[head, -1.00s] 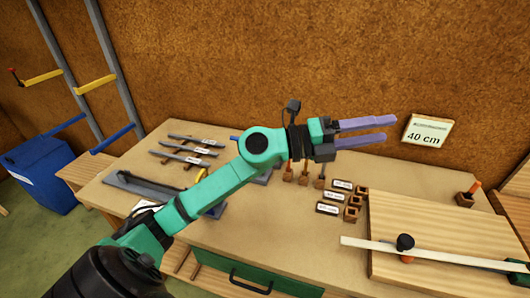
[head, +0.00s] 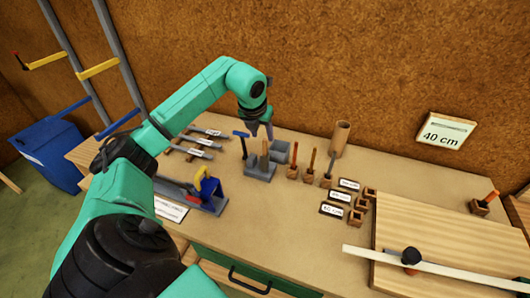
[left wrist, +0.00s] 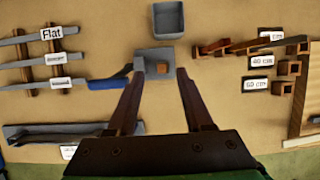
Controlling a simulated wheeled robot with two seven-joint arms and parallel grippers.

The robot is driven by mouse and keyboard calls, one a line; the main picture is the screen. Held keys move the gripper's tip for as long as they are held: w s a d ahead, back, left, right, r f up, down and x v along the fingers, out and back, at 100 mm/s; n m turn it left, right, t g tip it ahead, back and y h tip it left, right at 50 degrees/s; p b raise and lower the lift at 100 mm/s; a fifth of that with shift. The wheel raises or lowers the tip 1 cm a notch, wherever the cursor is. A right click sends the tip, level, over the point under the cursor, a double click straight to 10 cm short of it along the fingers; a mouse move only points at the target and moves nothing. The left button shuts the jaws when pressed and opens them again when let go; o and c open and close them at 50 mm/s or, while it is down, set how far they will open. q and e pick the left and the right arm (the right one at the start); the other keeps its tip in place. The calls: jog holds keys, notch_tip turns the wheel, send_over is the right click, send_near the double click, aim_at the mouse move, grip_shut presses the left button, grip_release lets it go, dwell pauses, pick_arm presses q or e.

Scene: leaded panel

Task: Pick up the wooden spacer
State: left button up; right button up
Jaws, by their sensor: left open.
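An upright wooden piece (head: 264,153), which looks like the wooden spacer, stands in a grey holder (head: 258,173) on the bench. In the left wrist view its square brown top (left wrist: 162,69) shows on the grey holder (left wrist: 153,57), between and beyond my fingertips. My left gripper (head: 262,131) points down just above the wooden piece. In the left wrist view the left gripper (left wrist: 156,76) is open, its fingers on either side of the holder, with nothing held. Whether the fingertips touch anything is unclear. My right gripper is not in view.
A grey box (head: 280,151) is close right. Several upright handled tools (head: 311,161) and small wooden blocks (head: 362,204) stand further right. A wooden board (head: 450,235) lies at right.

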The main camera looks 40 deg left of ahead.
aim_at(265, 140)
pick_arm(q)
jog(key=p+x, duration=0.2)
jog(key=x, duration=0.2)
jog(key=shift+w+d, duration=0.1)
jog(key=shift+d, duration=0.05)
jog(key=shift+w+f, duration=0.1)
jog(key=shift+f, duration=0.25)
grip_shut()
dwell(0.8)
